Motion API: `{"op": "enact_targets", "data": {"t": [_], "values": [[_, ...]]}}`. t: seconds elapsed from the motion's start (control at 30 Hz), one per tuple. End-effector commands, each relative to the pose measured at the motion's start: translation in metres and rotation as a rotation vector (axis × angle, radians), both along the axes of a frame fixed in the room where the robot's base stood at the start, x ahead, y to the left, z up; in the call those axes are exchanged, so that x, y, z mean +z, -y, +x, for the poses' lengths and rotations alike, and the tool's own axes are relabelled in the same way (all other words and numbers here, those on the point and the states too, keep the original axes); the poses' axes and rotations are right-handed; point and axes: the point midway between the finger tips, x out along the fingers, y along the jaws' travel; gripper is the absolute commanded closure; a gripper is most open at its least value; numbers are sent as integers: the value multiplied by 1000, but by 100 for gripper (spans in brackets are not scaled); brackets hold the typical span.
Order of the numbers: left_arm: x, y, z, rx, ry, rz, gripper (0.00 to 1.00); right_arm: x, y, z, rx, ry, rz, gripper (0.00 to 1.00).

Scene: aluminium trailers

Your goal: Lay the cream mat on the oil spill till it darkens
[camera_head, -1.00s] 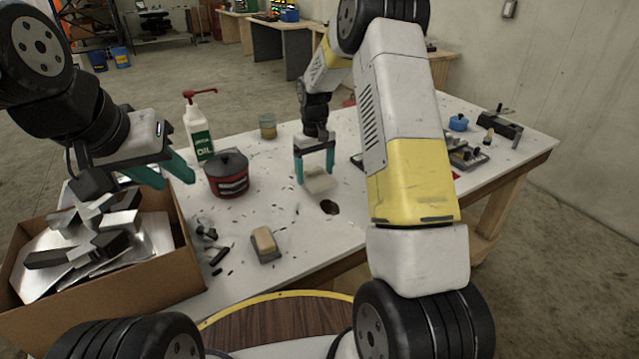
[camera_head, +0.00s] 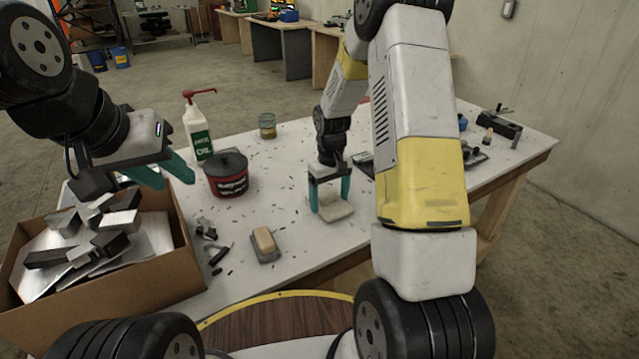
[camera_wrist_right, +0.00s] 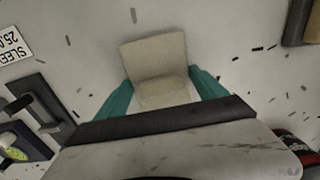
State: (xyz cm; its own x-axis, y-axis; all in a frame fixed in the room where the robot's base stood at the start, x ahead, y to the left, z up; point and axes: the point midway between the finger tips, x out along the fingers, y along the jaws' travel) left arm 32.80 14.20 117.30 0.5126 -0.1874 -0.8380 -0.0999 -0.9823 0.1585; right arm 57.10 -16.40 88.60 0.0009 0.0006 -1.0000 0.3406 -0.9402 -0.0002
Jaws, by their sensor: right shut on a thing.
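The cream mat (camera_head: 337,213) lies at or just above the white table top near its front edge. My right gripper (camera_head: 330,204) points down and is shut on the mat, with teal fingers on either side of it. In the right wrist view the cream mat (camera_wrist_right: 155,60) looks pale, with no dark patch on its upper face. The oil spill is hidden; the mat is over the place where it showed. I cannot tell whether the mat rests fully flat. My left gripper (camera_head: 176,181) is open and empty above the cardboard box.
The cardboard box (camera_head: 150,265) of metal offcuts stands at the left. A red tin (camera_head: 227,182), an oil bottle (camera_head: 198,135), a brush (camera_head: 264,242) and a glass jar (camera_head: 267,126) are on the table (camera_head: 285,205). Small dark shavings are scattered about. A tool (camera_head: 497,124) stands at the far right.

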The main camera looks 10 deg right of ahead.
Motion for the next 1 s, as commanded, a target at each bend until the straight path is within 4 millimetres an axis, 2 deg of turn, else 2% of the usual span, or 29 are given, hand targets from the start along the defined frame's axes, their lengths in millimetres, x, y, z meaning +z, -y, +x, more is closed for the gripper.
{"op": "enact_targets", "data": {"t": [0.13,0.17,0.23,0.57,0.67,1.0], "values": [[0,0,0,0,0,0,64,-3,0,0,0,-1,0,59],[0,0,0,0,0,0,64,-2,0,0,0,-1,0,13],[0,0,0,0,0,0,64,-2,0,0,0,-1,0,0],[0,0,0,0,0,0,64,5,0,1,0,2,1,0],[0,0,0,0,0,0,64,18,0,1,0,4,0,0],[0,0,0,0,0,0,64,90,-1,1,1,4,0,0]]}}
